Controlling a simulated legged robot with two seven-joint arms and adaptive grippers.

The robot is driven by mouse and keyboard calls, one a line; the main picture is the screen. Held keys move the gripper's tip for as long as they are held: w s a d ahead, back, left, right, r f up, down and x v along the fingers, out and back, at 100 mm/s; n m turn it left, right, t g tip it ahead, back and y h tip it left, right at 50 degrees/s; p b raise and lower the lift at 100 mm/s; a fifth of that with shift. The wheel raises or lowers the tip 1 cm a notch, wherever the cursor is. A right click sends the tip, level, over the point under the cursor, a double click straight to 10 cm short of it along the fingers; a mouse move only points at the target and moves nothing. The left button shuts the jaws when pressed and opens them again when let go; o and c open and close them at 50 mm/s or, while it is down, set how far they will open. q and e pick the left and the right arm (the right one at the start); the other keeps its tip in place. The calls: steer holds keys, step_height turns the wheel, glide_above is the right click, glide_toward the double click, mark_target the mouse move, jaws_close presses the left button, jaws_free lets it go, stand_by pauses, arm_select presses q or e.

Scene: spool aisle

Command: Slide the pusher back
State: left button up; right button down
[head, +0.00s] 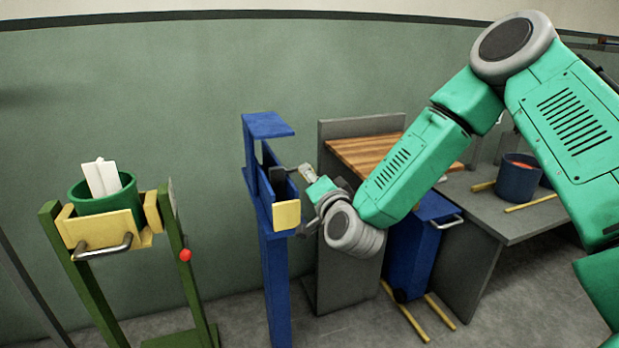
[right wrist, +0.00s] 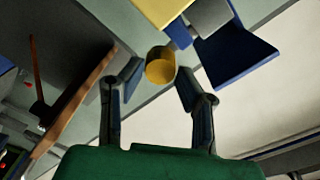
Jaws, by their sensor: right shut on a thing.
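A tall blue stand (head: 272,270) with a flat blue top plate stands in the middle of the head view. A dark block (head: 278,185) sits in its frame, and a yellow block (head: 287,215) is fixed at its front. My right gripper (head: 310,178) reaches the stand's right side. In the right wrist view its two fingers are on either side of a yellow round knob (right wrist: 160,66), and it is shut on this knob. The knob seems to be the pusher's handle; its link to the dark block is hidden. My left gripper is not in view.
A green stand at left carries a yellow tray (head: 85,230) with a green pot (head: 103,195) and a red knob (head: 185,255). Behind my arm are a grey bench (head: 510,210), a dark blue pot (head: 517,180) and a blue cart (head: 415,255). Floor between the stands is clear.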

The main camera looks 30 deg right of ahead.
steer(key=shift+y, duration=0.3)
steer(key=x, duration=0.5)
steer(key=c, duration=1.2)
jaws_free()
steer(key=shift+d+f, duration=0.1)
steer(key=shift+d, duration=0.05)
steer(key=shift+s, duration=0.1)
steer(key=v, duration=1.2)
steer(key=shift+f, duration=0.15)
